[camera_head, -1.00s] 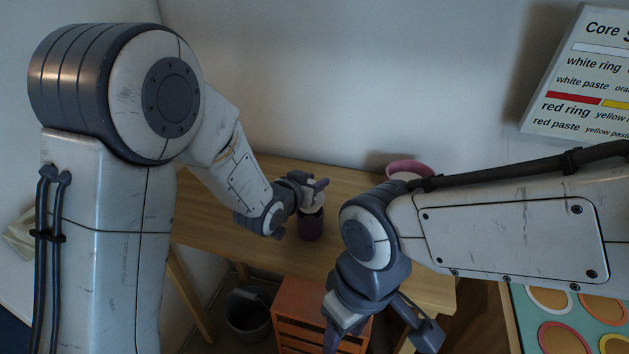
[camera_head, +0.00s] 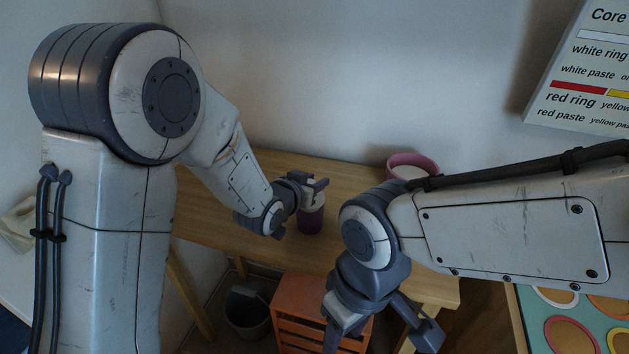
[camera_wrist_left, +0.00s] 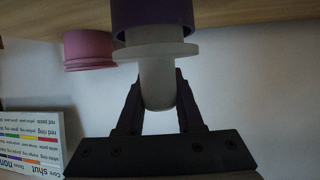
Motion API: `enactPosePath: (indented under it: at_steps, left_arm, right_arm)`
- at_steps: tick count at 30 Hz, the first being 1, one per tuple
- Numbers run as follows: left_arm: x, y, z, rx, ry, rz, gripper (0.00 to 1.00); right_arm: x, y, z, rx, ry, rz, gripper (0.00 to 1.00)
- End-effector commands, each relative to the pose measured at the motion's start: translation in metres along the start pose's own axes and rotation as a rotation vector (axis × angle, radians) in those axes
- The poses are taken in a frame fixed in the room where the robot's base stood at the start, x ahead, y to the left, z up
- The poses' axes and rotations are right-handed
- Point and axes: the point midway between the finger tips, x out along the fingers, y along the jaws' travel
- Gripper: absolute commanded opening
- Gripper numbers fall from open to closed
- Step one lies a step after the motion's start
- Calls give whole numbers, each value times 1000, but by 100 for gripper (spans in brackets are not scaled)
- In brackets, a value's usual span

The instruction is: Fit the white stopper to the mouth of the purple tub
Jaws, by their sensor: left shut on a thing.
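The purple tub (camera_head: 311,221) stands upright on the wooden table (camera_head: 352,190); its mouth end shows at the top of the left wrist view (camera_wrist_left: 150,14). The white stopper (camera_wrist_left: 156,54) has a wide flange and a rounded knob. My left gripper (camera_wrist_left: 157,96) is shut on that knob. The stopper's narrower plug part points at the tub's mouth, and a white band of it shows between flange and rim. I cannot tell how deep it sits. In the head view my left gripper (camera_head: 318,190) mostly hides the stopper. My right gripper (camera_head: 383,338) hangs open and empty at the bottom.
An orange crate (camera_head: 300,310) and a grey bin (camera_head: 247,312) are below the table's front. A lettered sign (camera_head: 585,75) hangs at right, above a board with coloured rings (camera_head: 570,325).

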Motion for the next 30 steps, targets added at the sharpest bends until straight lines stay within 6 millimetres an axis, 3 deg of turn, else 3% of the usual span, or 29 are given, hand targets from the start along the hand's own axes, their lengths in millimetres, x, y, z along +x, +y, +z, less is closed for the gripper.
enactPosePath:
  at_steps: [21,22,24,30]
  left_arm:
    - [5,0,13,0,-1,0,0]
    - [5,0,13,0,-2,0,47]
    - [5,0,13,0,-2,0,71]
    - [5,0,13,0,-1,0,71]
  right_arm:
    - [13,1,1,0,0,0,50]
    - [13,1,1,0,0,0,50]
    - [13,1,1,0,0,0,50]
    - [13,1,1,0,0,0,50]
